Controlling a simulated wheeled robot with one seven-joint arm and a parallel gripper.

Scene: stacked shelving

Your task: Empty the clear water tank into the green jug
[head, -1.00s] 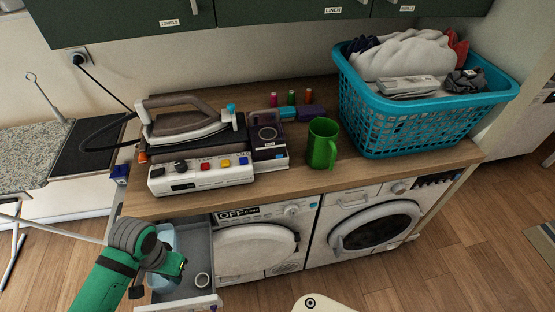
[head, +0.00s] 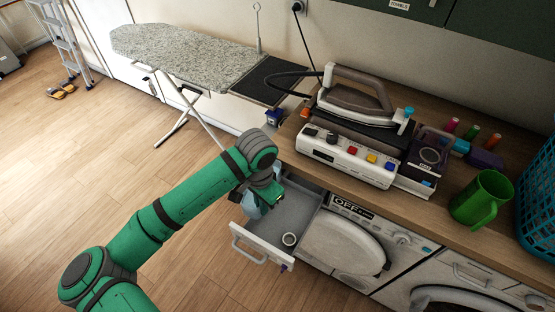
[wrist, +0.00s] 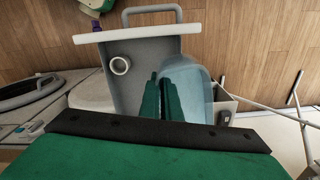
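The clear, bluish water tank (head: 253,206) is at the left side of the pulled-out drawer. In the wrist view the tank (wrist: 190,80) overlaps the drawer's right edge; I cannot tell whether it rests or is raised. My gripper (head: 275,194) is at the tank. In the wrist view its green fingers (wrist: 163,90) are close together at the tank's left wall and look shut on it, though the contact is partly hidden. The green jug (head: 480,200) stands upright on the wooden counter, right of the iron station, its handle toward the front.
The open drawer (head: 300,215) holds a small round white cup (head: 289,239). A steam iron (head: 360,95) on its station (head: 345,153) and a dark purple box (head: 428,152) stand on the counter. The ironing board (head: 190,55) is behind left.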

